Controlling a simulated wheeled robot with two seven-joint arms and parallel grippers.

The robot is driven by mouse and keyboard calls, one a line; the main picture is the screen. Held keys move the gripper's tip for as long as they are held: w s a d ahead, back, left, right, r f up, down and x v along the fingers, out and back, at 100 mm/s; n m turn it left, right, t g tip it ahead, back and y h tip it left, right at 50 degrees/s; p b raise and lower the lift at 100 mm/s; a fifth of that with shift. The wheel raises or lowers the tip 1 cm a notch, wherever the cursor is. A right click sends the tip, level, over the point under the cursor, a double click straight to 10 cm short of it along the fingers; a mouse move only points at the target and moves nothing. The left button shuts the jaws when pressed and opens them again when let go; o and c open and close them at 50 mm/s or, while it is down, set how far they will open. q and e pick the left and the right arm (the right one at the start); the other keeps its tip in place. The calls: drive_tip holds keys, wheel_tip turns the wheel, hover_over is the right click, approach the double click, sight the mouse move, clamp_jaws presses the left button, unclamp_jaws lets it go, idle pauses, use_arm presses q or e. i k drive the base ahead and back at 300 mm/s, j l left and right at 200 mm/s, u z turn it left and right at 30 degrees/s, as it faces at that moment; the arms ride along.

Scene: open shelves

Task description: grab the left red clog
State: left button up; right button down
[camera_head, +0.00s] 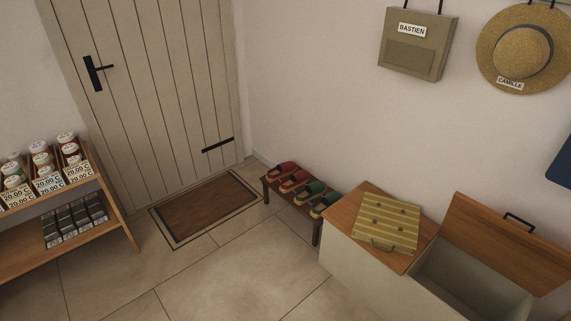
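Two red clogs lie side by side on a low dark wooden rack against the wall, in the middle of the head view. The left red clog (281,168) is at the rack's far left end, nearest the door. The other red clog (294,181) is just to its right. Two green clogs, one (311,191) beside the red pair and one (325,205) at the right end, share the rack (298,205). Neither of my grippers shows in this view.
A wooden-topped bench (352,207) with a striped case (387,223) stands right of the rack, beside an open-lidded chest (465,281). A shelf (100,205) with jars is at left. A doormat (207,208) lies before the door (150,90). The tiled floor in front is clear.

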sight(287, 169)
drive_tip(key=i+j+z, duration=0.1)
drive_tip(key=i+j, duration=0.25)
drive_tip(key=i, duration=0.25)
drive_tip(key=i+j+z, duration=0.1)
drive_tip(key=i+j, duration=0.3)
drive_tip(key=i, duration=0.2)
drive_tip(key=i+j+z, duration=0.1)
drive_tip(key=i+j, duration=0.3)
drive_tip(key=i, duration=0.2)
